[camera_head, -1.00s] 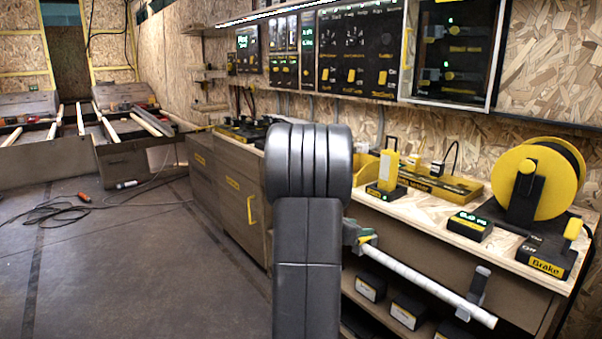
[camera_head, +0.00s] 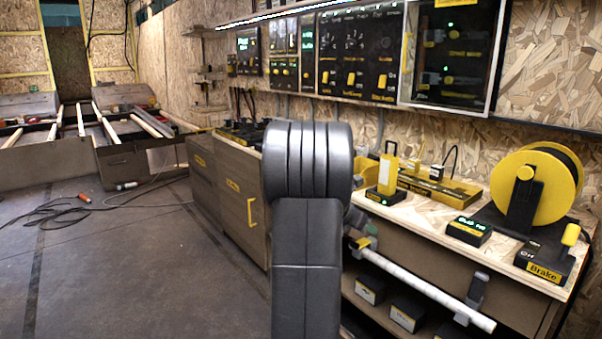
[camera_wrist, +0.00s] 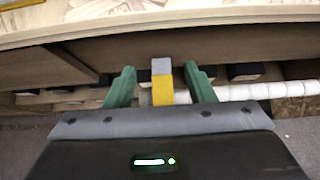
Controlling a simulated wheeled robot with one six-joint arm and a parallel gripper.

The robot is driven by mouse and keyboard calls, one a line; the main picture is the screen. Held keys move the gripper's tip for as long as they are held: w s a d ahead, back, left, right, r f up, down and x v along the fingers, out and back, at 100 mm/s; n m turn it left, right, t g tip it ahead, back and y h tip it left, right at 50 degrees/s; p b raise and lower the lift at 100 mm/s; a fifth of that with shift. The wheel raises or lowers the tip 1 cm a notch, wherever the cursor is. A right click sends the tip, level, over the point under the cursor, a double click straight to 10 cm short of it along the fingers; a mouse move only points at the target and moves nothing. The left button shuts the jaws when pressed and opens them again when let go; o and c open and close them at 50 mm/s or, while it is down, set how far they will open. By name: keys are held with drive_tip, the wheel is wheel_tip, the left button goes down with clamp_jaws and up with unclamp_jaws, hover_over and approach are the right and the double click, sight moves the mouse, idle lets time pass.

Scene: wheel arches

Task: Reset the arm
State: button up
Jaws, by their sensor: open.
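My arm (camera_head: 305,230) stands in the middle of the head view and hides part of the workbench. My gripper shows in the wrist view (camera_wrist: 162,88) with its two green fingers apart. Between the fingers is a yellow and grey piece (camera_wrist: 162,82), with gaps on both sides. A white bar (camera_wrist: 240,92) runs across behind the fingers. In the head view the white bar (camera_head: 425,285) runs along the front of the bench below its top. My fingers are largely hidden behind my arm there.
The workbench top (camera_head: 420,212) carries a yellow reel (camera_head: 523,205), a small black display box (camera_head: 468,230), a brake box (camera_head: 543,260) and a yellow upright unit (camera_head: 387,172). Black boxes (camera_head: 408,312) sit on a lower shelf. Open floor (camera_head: 140,260) lies at left, with a loose cable (camera_head: 65,210).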

drive_tip(key=shift+w+d+r+g+y+p, duration=0.5)
drive_tip(key=shift+y+p, duration=0.3)
drive_tip(key=shift+p, duration=0.45)
drive_tip(key=shift+d+f+p, duration=0.1)
drive_tip(key=shift+f+p, duration=0.05)
drive_tip(key=shift+p, duration=0.15)
drive_tip(key=shift+g, duration=0.3)
